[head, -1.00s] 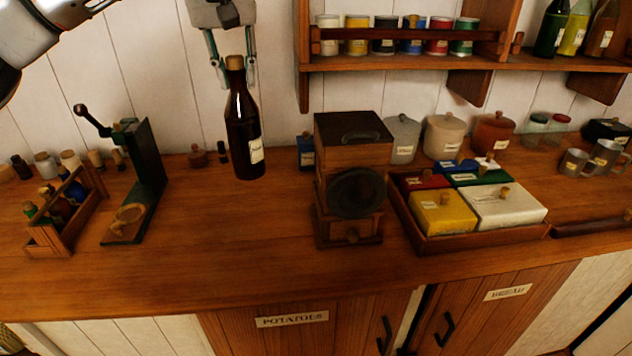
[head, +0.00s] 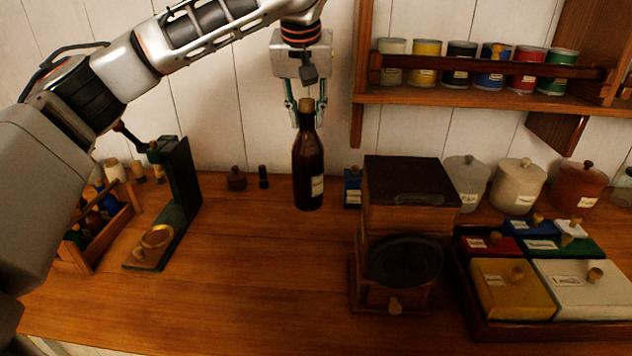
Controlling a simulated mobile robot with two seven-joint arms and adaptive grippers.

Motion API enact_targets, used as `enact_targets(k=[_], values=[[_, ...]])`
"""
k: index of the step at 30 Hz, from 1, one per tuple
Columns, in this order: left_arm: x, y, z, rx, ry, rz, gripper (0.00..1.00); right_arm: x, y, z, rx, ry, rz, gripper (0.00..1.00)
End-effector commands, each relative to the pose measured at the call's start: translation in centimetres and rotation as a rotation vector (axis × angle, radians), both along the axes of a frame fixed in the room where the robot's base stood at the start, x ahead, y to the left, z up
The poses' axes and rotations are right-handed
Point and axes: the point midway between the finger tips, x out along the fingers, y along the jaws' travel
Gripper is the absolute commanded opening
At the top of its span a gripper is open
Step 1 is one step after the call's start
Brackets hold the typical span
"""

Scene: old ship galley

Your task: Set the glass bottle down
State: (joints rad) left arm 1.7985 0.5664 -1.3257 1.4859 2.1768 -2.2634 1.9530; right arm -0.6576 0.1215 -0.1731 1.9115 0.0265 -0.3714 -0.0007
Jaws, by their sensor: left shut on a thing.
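The glass bottle (head: 308,165) is dark brown with a cork top and a pale label. It hangs upright in my left gripper (head: 308,108), which comes down from above and is shut on its neck. The bottle's base appears to be above the wooden counter (head: 250,260), though the exact gap is hard to judge. My right gripper is not in view.
A wooden grinder (head: 400,230) stands right of the bottle, with a small blue tin (head: 353,187) behind it. A green corking stand (head: 180,195) and a bottle caddy (head: 100,240) are at left. A tray of colored boxes (head: 480,325) lies right. The counter between stand and grinder is clear.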

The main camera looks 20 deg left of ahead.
Motion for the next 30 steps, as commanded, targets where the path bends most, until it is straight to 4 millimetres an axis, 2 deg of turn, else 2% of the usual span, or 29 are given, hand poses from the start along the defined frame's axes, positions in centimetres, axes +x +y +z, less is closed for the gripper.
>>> enact_targets(k=[6,12,20,26,30], values=[[0.0,0.0,-4.9,-0.002,0.000,-0.001,0.00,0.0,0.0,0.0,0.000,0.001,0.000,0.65],[0.0,0.0,-8.6,-0.003,-0.001,0.000,0.00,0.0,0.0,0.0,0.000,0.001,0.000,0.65],[0.0,0.0,-10.4,-0.001,-0.003,0.000,0.00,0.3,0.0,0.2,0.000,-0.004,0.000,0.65],[0.0,0.0,-13.0,-0.001,-0.001,0.001,0.00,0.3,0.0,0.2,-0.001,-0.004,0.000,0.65],[0.1,0.0,-13.7,-0.002,-0.005,0.001,0.00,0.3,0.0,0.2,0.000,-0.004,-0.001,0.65]])
